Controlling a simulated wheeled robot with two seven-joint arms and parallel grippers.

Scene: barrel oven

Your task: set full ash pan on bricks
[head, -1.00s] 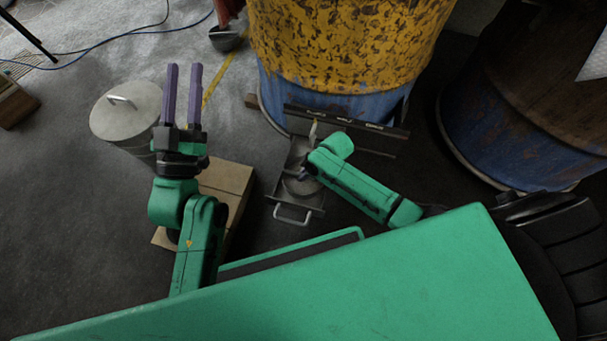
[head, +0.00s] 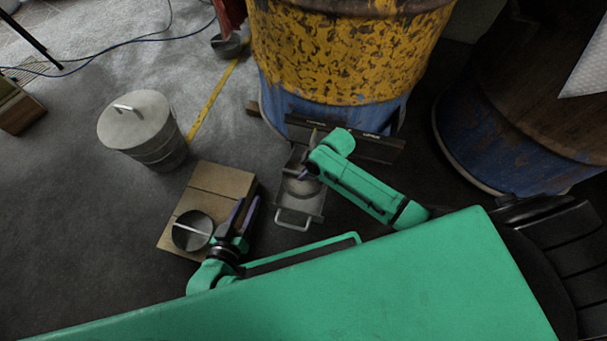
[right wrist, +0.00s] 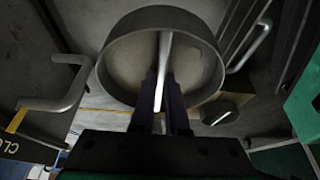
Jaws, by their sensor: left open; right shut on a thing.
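A round, steel ash pan with pale grey contents (right wrist: 128,62) fills the right wrist view, a bar across its top. My right gripper (right wrist: 160,95) is shut on that bar; in the head view the gripper (head: 307,172) hides part of the pan (head: 300,187). The pan is in or just over the metal drawer (head: 299,209) at the oven's foot; any gap is unclear. The tan bricks (head: 222,178) lie left of the drawer. A darker round pan with a bar (head: 190,232) sits on their front left. My left gripper (head: 247,203) is open at the bricks' right edge.
A lidded metal bin (head: 150,128) stands behind the bricks, to the left. The yellow and blue barrel oven (head: 340,50) rises behind the drawer. A second barrel (head: 500,155) stands right. The bricks' back half looks bare.

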